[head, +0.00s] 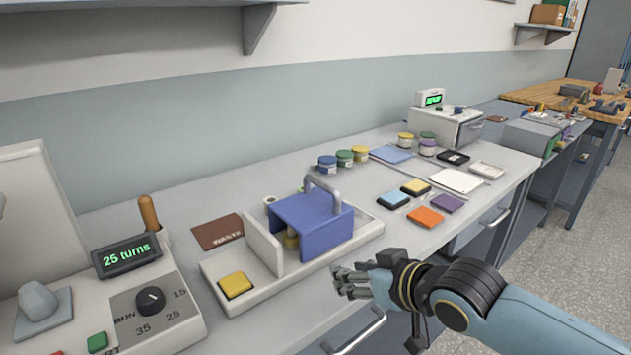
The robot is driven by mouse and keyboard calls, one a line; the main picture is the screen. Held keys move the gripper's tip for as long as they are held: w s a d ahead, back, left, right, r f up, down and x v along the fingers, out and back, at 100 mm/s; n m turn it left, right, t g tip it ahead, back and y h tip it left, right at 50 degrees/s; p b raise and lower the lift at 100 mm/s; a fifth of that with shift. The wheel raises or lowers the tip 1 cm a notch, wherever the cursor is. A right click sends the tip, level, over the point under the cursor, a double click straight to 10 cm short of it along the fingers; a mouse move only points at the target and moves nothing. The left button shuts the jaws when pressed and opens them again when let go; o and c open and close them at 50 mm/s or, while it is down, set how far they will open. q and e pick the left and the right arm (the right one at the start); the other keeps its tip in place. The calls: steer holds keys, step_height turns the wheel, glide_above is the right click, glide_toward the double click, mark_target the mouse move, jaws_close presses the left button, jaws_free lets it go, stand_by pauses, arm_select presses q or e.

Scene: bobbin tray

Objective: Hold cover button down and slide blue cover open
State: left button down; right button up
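The blue cover (340,229) sits over the right part of a pale tray (213,268), with a grey arched handle (326,184) on top. An upright pale panel (262,245) stands at its left side. My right gripper (343,279) is in front of the tray, near the bench's front edge, apart from cover and button. Its fingers look parted and hold nothing. My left gripper is out of view.
A machine with a "25 turns" display (127,255) and a dial (150,300) stands left of the tray. A brown mat (217,232) lies behind it. Several jars (344,158) and coloured pads (426,217) are to the right. A drawer handle (357,332) projects below the bench edge.

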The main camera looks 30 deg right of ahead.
steer(key=w+d+r+t, duration=0.1)
steer(key=w+r+t, duration=0.1)
steer(key=w+d+r+t, duration=0.2)
steer(key=r, duration=0.1)
steer(key=w+d+r+m+t+y, duration=0.1)
steer(key=w+d+r+t, duration=0.1)
steer(key=w+r, duration=0.1)
steer(key=shift+d, duration=0.15)
steer(key=b, duration=0.7)
glide_toward(309, 177)
steer(key=shift+w+d+f, duration=0.25)
steer(key=shift+w+f, duration=0.5)
steer(key=shift+w, duration=0.25)
steer(key=w+b, duration=0.4)
steer(key=shift+w+a+r, duration=0.15)
steer(key=shift+r, duration=0.05)
steer(key=shift+w+r+b, duration=0.15)
steer(key=shift+w+b, duration=0.15)
steer(key=shift+w, duration=0.25)
jaws_close()
